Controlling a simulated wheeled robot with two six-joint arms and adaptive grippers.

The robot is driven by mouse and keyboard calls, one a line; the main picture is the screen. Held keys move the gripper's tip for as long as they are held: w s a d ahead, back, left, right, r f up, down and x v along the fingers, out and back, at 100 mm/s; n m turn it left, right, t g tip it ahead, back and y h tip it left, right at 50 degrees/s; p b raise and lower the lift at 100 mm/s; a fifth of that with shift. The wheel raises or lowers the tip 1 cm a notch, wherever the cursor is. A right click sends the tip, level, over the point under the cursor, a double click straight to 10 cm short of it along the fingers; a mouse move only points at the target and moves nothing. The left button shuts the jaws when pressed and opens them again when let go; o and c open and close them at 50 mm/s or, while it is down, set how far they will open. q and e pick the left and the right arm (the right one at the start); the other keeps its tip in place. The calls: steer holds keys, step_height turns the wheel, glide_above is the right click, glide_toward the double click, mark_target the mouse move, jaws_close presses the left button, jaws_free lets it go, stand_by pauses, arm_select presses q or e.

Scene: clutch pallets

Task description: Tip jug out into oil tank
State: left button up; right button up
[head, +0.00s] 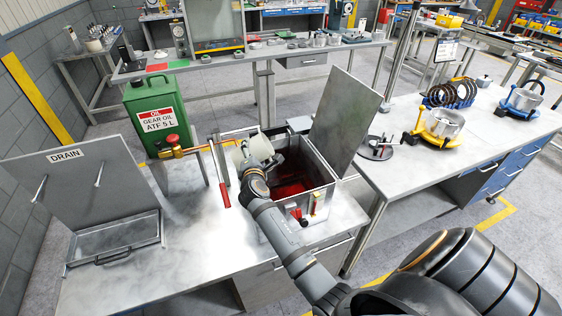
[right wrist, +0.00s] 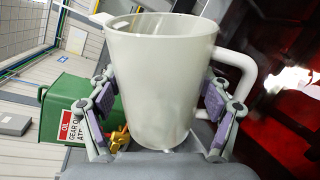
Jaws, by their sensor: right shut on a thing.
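The pale jug (head: 262,147) is above the left side of the open oil tank (head: 328,200) in the head view. My right gripper (head: 254,164) is shut on it. In the right wrist view the jug (right wrist: 160,85) fills the middle, with a finger on either side and its handle at the right. The wrist view is too rotated to tell its exact tilt, and the jug's contents are hidden. Dark red oil (head: 290,180) lies inside the tank. My left gripper is not in view.
A brass valve and pipe (head: 190,148) and a red-handled lever (head: 224,194) are close at the left. A green oil can (head: 155,112) and a drain tray (head: 115,240) stand farther left.

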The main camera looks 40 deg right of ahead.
mark_target(240, 159)
steer(key=shift+a+n+h, duration=0.1)
steer(key=shift+n+h, duration=0.2)
steer(key=shift+n, duration=0.6)
steer(key=shift+f+n, duration=0.1)
steer(key=shift+n, duration=0.7)
steer(key=a+n, duration=0.1)
steer(key=n, duration=0.1)
steer(key=w+a+n+h, duration=0.1)
steer(key=n, duration=0.1)
steer(key=a+n+h, duration=0.1)
steer(key=n, duration=0.1)
steer(key=shift+w+a+r+n+t+b, duration=0.2)
steer(key=shift+w+r+n+t+b, duration=0.1)
steer(key=shift+w+t, duration=0.1)
steer(key=shift+a+n, duration=0.1)
steer(key=shift+n, duration=0.4)
steer(key=shift+f, duration=0.1)
